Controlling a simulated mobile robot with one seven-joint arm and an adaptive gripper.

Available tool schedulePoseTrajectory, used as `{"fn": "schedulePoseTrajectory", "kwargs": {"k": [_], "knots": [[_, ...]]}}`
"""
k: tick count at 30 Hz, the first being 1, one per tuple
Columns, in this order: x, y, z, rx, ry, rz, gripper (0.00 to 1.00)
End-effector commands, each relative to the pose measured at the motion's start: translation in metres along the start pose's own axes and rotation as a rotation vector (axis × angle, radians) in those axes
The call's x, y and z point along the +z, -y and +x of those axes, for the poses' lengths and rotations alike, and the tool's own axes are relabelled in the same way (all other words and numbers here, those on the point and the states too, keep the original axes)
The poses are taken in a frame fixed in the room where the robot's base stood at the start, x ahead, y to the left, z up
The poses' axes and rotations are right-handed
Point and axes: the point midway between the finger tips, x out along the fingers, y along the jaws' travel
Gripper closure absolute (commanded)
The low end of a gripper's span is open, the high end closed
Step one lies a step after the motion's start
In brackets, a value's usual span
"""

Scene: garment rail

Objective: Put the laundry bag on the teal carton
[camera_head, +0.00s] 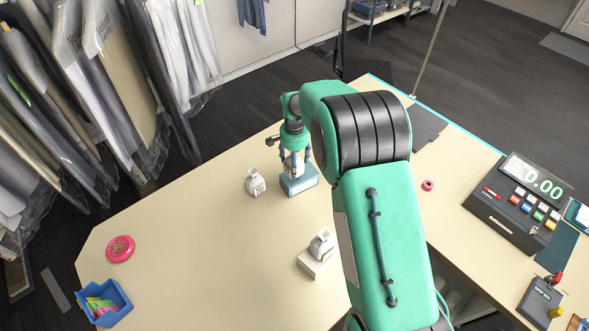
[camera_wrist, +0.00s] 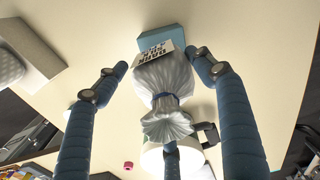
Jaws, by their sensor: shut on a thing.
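My gripper (camera_head: 294,166) points down over the teal carton (camera_head: 301,185) and is shut on a white laundry bag. In the wrist view this laundry bag (camera_wrist: 163,82) sits between the blue fingers, with its tied neck towards me and a printed label on its far side. The teal carton (camera_wrist: 150,41) shows just beyond the bag. The bag's base is at the carton's top; I cannot tell whether it rests there or hangs slightly above. The fingers partly hide the bag in the head view.
A similar white bag (camera_head: 255,182) stands on the table left of the carton. Another bag (camera_head: 321,244) sits on a white box (camera_head: 314,264) nearer me. A pink disc (camera_head: 120,249) and blue bin (camera_head: 104,303) lie left. A till (camera_head: 516,205) stands right. Hanging garments line the left.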

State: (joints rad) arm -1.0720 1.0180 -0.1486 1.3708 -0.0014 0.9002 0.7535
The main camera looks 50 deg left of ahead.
Motion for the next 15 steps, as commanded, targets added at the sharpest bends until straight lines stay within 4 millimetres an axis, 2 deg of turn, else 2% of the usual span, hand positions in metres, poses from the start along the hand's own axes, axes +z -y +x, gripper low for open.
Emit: {"fn": "schedulePoseTrajectory", "kwargs": {"k": [5, 15], "knots": [[0.000, 0.000, 0.002, 0.000, 0.000, 0.000, 0.64], [0.000, 0.000, 0.028, 0.001, 0.000, 0.000, 0.64]]}}
